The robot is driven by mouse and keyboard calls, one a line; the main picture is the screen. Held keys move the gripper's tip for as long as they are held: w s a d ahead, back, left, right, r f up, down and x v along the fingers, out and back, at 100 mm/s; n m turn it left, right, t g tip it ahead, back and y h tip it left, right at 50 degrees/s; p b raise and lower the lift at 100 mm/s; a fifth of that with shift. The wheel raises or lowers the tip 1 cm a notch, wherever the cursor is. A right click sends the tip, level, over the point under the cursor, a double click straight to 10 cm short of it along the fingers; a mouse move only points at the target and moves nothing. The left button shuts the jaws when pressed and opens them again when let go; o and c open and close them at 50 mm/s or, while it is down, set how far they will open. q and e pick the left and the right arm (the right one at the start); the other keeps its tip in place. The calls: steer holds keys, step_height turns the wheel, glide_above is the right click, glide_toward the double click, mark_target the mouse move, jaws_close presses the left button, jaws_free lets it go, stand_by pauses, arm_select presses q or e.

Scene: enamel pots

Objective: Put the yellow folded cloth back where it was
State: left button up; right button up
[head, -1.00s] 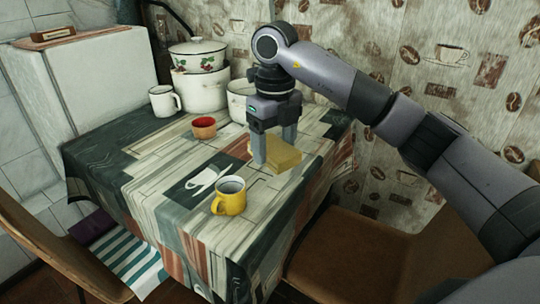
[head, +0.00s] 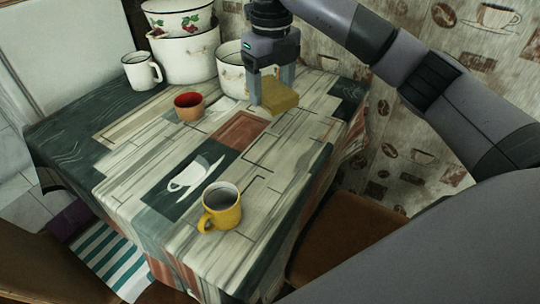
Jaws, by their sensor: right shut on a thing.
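The yellow folded cloth (head: 281,97) is in my right gripper (head: 271,92), toward the back right of the table. The cloth looks raised above the tabletop, though the exact gap is hard to tell. My left gripper does not show.
The table (head: 285,150) has a patterned cloth. A yellow mug (head: 222,208) stands near the front and a red cup (head: 189,106) farther back. A white mug (head: 141,71), stacked enamel pots (head: 184,58) and another pot (head: 231,70) stand behind. The table's right middle is clear.

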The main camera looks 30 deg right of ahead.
steer(key=shift+w+f, duration=0.1)
steer(key=shift+f, duration=0.05)
glide_above(271, 167)
step_height(271, 167, down, 15)
steer(key=shift+r, duration=0.2)
steer(key=shift+f, duration=2.55)
steer(key=shift+f, duration=0.2)
steer(key=o, duration=1.2)
steer(key=shift+r, duration=0.1)
